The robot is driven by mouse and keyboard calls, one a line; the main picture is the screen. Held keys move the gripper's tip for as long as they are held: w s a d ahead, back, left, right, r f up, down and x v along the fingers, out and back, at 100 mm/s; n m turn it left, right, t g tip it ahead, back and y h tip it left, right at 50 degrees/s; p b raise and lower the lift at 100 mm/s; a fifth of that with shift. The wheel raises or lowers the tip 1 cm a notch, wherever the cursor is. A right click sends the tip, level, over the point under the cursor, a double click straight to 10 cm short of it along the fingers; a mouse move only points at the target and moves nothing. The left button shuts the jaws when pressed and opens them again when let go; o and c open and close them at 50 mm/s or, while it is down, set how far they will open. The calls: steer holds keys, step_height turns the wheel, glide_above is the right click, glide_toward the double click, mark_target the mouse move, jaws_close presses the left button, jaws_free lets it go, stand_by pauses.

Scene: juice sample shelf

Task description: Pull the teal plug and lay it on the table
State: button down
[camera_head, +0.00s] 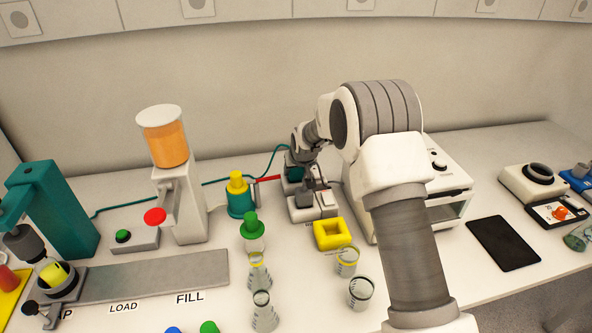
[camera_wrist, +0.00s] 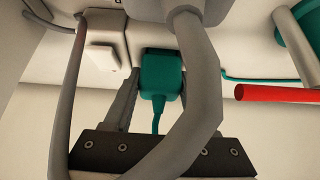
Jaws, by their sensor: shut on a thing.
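The teal plug (camera_wrist: 160,72) is a small block with a teal cord hanging from its end in the wrist view. My gripper (camera_wrist: 158,85) has a finger on each side of it and is shut on it. A grey cable crosses in front and hides part of the right finger. In the head view, my gripper (camera_head: 306,172) is by the white and grey socket block (camera_head: 313,207), at the back of the table (camera_head: 160,241). Teal shows there, partly hidden by my arm. I cannot tell whether the plug is still seated.
A yellow square holder (camera_head: 331,234) is in front, with several glass beakers nearer. A white machine (camera_head: 448,190) is on the right. Bare table lies between the bottle and dispenser (camera_head: 184,200).

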steer(key=shift+w+r, duration=0.1)
steer(key=shift+r, duration=0.15)
steer(key=shift+r, duration=0.25)
steer(key=shift+r, duration=0.35)
steer(key=shift+r+p, duration=0.55)
steer(key=shift+r, duration=0.85)
